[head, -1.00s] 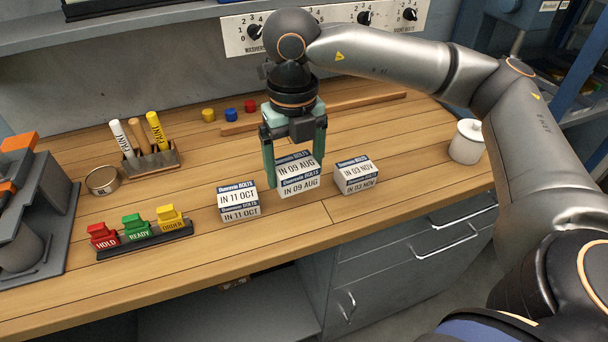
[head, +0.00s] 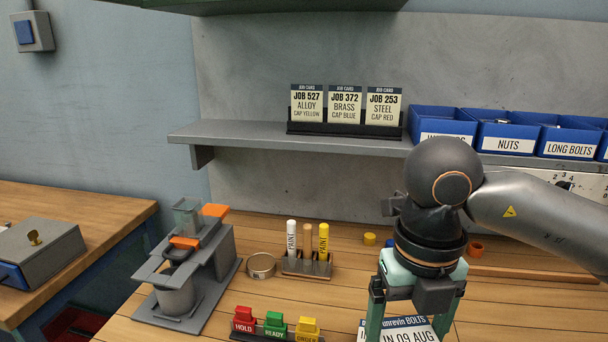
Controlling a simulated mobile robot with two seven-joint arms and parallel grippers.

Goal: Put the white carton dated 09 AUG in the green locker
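The white carton dated 09 AUG (head: 408,334) is at the bottom edge, its lower part cut off. My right gripper (head: 410,315) has its greenish fingers on both sides of the carton and holds it. The carton looks raised toward the camera, but the gap to the bench is out of frame. A dark green underside (head: 250,6) runs along the top edge; I cannot tell if it is the green locker. My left gripper is not in view.
A shelf (head: 250,132) carries a job card rack (head: 345,129) and blue bins (head: 508,137). A grey box (head: 45,255) sits on the left bench.

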